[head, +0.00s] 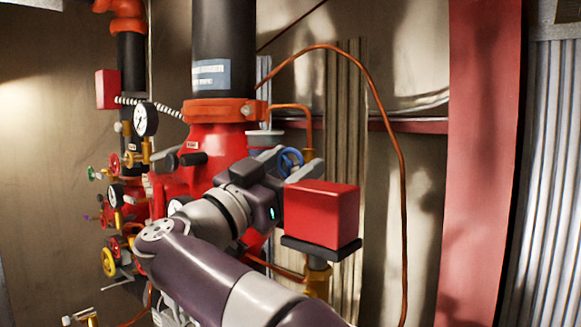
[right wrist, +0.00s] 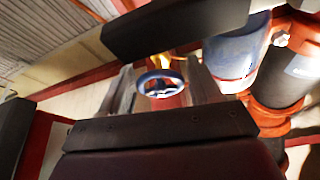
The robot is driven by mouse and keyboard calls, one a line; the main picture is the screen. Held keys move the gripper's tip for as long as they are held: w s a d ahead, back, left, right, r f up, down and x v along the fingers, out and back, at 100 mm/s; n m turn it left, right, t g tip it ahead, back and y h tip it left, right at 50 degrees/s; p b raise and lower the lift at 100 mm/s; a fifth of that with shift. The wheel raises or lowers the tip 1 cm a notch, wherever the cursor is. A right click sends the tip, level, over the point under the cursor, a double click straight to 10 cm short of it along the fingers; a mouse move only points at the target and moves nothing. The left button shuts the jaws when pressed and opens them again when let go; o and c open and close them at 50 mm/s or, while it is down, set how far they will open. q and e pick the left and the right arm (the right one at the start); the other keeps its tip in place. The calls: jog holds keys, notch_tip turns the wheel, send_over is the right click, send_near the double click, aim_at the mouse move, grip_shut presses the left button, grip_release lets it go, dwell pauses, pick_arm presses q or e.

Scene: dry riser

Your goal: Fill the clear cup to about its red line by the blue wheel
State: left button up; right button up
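The blue wheel (head: 290,160) is a small spoked handwheel right of the big red valve body in the head view. It also shows in the right wrist view (right wrist: 160,85), with brass behind it. My right gripper (head: 288,166) is at the wheel, its grey fingers apart on either side of it. I cannot tell whether either finger touches the rim. My left gripper is not in view. I cannot make out the clear cup or its red line in either view.
A red box (head: 322,212) on a brass fitting stands close to the right of my right gripper. A black pipe (head: 223,50) with an orange coupling (head: 222,110) rises behind. A thin copper tube (head: 398,150) arches on the right. Gauges and small valves crowd the left.

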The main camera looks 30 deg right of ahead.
jog(key=b+v, duration=0.2)
jog(key=v, duration=0.1)
jog(key=b+v, duration=0.1)
jog(key=v, duration=0.1)
jog(key=shift+a+f+b, duration=0.2)
jog(key=shift+f+b, duration=0.2)
jog(key=shift+f, duration=0.15)
jog(key=b, duration=0.2)
send_near(287, 176)
jog(key=shift+s+a+r, duration=0.1)
jog(key=shift+s+a, duration=0.05)
jog(key=shift+a, duration=0.3)
jog(key=shift+s+a+r, duration=0.1)
jog(key=shift+a, duration=0.3)
